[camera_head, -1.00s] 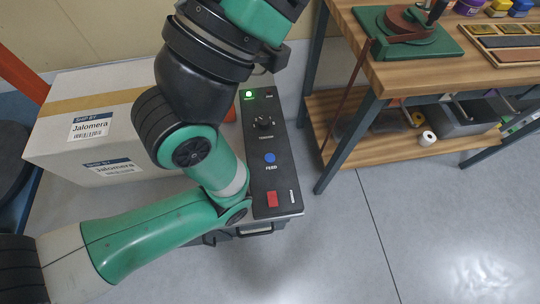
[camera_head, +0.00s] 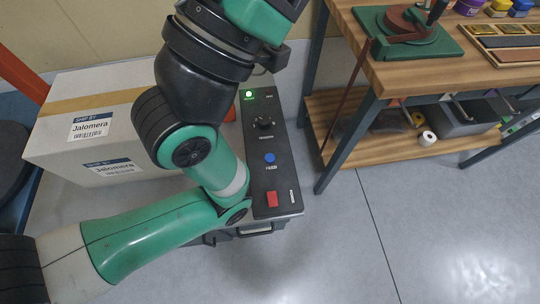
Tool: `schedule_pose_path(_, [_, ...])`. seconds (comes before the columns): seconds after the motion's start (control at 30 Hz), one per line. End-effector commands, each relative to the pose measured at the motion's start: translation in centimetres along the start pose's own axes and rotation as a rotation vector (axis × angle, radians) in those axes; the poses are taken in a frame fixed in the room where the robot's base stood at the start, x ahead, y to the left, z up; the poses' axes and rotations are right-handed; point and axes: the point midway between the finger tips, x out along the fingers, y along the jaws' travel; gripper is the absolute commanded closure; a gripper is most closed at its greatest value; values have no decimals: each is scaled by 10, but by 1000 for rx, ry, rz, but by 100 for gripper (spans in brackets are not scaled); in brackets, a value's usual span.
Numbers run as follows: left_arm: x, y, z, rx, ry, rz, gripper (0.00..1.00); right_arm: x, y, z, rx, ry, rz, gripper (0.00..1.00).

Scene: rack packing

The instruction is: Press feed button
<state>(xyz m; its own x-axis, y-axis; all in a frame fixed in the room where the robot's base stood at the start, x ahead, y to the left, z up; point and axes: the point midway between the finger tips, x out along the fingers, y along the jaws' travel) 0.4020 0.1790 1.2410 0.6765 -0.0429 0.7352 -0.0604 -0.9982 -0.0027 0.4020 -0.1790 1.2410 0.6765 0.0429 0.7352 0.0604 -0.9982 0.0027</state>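A black control panel (camera_head: 261,182) sits on top of a machine near the middle of the view. Its round blue button (camera_head: 269,158) has a label just below it that reads FEED. One green and black arm of mine, coming in from the left, bends beside the panel and leaves at the top edge. It covers the panel's left side, but the blue button stays visible. I cannot see either gripper.
A white carton (camera_head: 55,150) labelled Jalomera stands left of the panel, partly behind my arm. A wooden workbench (camera_head: 440,75) with a lower shelf stands close on the right. Grey floor (camera_head: 350,250) is clear at the lower right.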

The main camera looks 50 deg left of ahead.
Motion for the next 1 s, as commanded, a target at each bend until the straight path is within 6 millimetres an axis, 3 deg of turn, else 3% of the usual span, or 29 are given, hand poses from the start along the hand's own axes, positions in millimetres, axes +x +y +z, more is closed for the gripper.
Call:
schedule_pose_path(0.03, [0,0,0,0,0,0,73,0,0,0,0,0,0,50])
schedule_pose_path(0.2, [0,0,0,0,0,0,100,0,0,0,0,0,0,50])
schedule_pose_path(1.0, [0,0,0,0,0,0,100,0,0,0,0,0,0,50])
